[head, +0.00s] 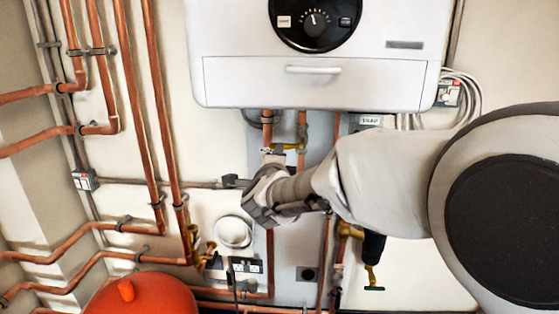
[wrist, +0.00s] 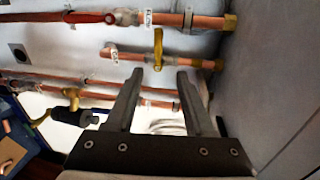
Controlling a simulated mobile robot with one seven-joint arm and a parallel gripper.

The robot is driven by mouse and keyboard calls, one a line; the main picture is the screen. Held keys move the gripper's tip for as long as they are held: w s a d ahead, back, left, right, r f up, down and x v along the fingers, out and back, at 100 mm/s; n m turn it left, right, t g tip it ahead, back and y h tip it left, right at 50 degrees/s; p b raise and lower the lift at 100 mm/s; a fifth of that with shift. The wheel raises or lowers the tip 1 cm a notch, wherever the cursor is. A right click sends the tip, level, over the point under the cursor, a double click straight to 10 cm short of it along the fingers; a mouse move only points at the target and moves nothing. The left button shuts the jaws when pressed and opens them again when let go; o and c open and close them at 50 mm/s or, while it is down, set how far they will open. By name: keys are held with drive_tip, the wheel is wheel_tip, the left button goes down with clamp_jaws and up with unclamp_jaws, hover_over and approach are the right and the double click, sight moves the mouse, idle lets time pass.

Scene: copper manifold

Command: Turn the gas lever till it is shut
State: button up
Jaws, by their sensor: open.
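The yellow gas lever (wrist: 158,48) sits on a short copper pipe (wrist: 130,56) in the wrist view. It stands crosswise to that pipe there. In the head view the yellow lever (head: 288,147) lies roughly level under the boiler, across the upright pipes. My gripper (wrist: 159,71) is open and empty, with the lever's near end close to the gap between its fingertips. I cannot tell whether either finger touches it. In the head view my gripper (head: 270,172) is just below the lever, and its fingertips are hard to make out.
The white boiler (head: 320,85) hangs above. A red-handled valve (wrist: 90,17) sits on a neighbouring pipe. A brass valve with a black body (head: 373,250) is at lower right, and a red tank (head: 140,297) at lower left. Copper pipes (head: 165,120) line the left wall.

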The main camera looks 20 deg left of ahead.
drive_tip(key=shift+s+d, duration=0.15)
drive_tip(key=shift+s, duration=0.35)
drive_tip(key=shift+r, duration=0.1)
drive_tip(key=s+d+r+n+g+y, duration=0.1)
drive_tip(key=s+d+n+g, duration=0.1)
drive_tip(key=s+d+n, duration=0.45)
drive_tip(key=s+d+r+n+g, duration=0.15)
drive_tip(key=d+n, duration=0.25)
drive_tip(key=d, duration=0.6)
drive_tip(key=s+d+f+n+g+h+p, duration=0.1)
drive_tip(key=s+d+f+n+g+h, duration=0.25)
drive_tip(key=s+d, duration=0.7)
drive_tip(key=s+d+f+n+g+h, duration=0.25)
drive_tip(key=s+d+f, duration=0.25)
drive_tip(key=s+d, duration=0.5)
wheel_tip(320, 180, up, 22)
drive_tip(key=a+p, duration=0.1)
drive_tip(key=p, duration=2)
drive_tip(key=shift+s+f+m+y, duration=0.2)
drive_tip(key=shift+f+m+y, duration=0.05)
drive_tip(key=shift+m+y, duration=0.2)
